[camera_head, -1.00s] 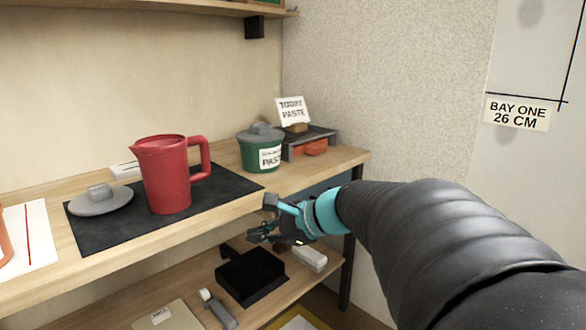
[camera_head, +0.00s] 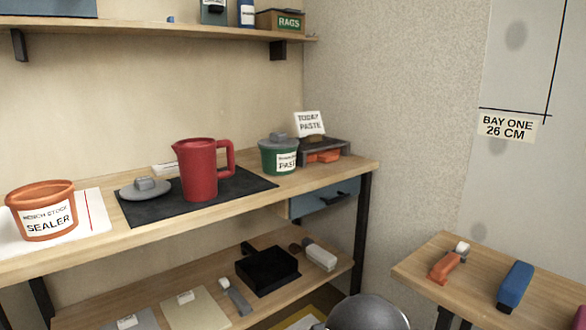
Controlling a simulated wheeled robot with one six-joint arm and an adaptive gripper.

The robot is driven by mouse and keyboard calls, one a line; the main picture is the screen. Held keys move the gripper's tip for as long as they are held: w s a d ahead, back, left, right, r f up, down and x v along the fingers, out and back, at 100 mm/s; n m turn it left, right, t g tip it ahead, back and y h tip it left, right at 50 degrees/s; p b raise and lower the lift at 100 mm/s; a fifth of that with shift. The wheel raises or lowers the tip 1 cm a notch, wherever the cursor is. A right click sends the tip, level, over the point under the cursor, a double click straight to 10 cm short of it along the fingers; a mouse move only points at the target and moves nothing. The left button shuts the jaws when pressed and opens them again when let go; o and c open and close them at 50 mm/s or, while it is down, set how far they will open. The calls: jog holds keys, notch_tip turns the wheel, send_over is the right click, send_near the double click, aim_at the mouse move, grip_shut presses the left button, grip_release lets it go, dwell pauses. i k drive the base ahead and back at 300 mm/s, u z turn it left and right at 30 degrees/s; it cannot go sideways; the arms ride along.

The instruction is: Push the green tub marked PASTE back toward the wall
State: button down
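The green tub marked PASTE (camera_head: 278,157) stands upright on the wooden bench, with a grey lid on it. It is right of the red jug (camera_head: 200,172) and just beyond the right end of the black mat (camera_head: 133,213). A small sign reading TODAY PASTE (camera_head: 310,123) stands behind it to the right. Some bench top shows between the tub and the front edge. My gripper is not in view; only a dark rounded part of my arm shows at the bottom edge.
A grey rack with an orange item (camera_head: 324,156) stands right of the tub. A grey lid (camera_head: 145,187) lies on the mat's left. The orange SEALER tub (camera_head: 43,212) is at far left. A shelf (camera_head: 130,30) hangs above. A side table (camera_head: 550,293) is at right.

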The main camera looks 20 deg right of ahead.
aim_at(276, 162)
jog(key=u, duration=1.3)
jog(key=i, duration=1.2)
jog(key=z, duration=2.45)
